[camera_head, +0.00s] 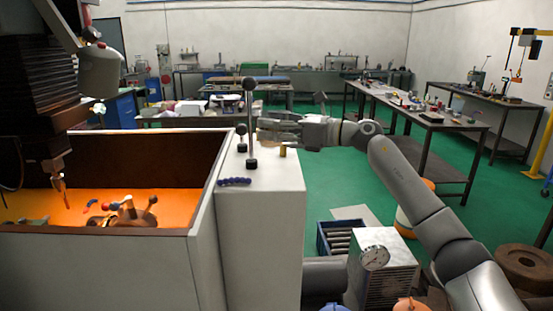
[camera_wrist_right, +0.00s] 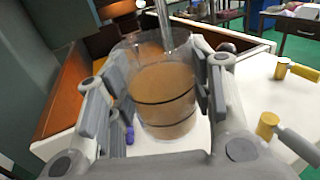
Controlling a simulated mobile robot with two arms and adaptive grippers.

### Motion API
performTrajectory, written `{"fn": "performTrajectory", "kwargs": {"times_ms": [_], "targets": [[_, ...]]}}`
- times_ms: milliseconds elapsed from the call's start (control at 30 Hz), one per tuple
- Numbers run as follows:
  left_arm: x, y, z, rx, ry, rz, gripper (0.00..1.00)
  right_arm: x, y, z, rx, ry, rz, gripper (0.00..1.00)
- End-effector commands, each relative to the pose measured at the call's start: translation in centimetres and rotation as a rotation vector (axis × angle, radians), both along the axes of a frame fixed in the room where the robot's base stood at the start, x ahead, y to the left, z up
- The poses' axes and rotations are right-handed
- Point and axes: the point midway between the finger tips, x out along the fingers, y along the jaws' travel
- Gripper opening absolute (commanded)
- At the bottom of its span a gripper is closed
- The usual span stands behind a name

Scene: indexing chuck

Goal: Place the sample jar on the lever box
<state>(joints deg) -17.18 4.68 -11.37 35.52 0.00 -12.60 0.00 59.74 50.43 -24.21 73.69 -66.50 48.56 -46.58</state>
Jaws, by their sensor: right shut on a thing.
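The sample jar (camera_wrist_right: 163,95) is a clear cylinder with tan contents and dark bands, seen in the right wrist view between the fingers of my right gripper (camera_wrist_right: 155,85). The gripper is shut on it. In the head view my right gripper (camera_head: 272,127) is at the far part of the white lever box (camera_head: 262,205), beside its tall black-knobbed lever (camera_head: 250,120). The jar shows there only faintly behind the fingers. It is over the box top or on it; I cannot tell whether it touches. My left gripper is not in view.
On the box top are a brass knob (camera_head: 282,150), a purple beaded piece (camera_head: 234,181) and a second, shorter lever (camera_head: 241,130). An open machine tray (camera_head: 205,215) with an orange floor adjoins on the left. A gauge box (camera_head: 385,265) stands at right.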

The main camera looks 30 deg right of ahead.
Motion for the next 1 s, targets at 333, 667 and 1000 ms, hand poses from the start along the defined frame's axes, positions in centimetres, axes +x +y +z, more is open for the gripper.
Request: {"fn": "performTrajectory", "kwargs": {"times_ms": [333,667,1000], "targets": [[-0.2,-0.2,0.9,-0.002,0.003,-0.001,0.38,-2.8,0.8,-3.3,0.0,0.0,0.0,0.2],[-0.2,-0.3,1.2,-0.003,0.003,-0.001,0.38,-3.8,1.1,-4.5,0.0,-0.001,0.001,0.2],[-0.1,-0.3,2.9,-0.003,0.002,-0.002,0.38,-3.8,1.1,-7.4,0.002,-0.001,-0.001,0.2]]}}
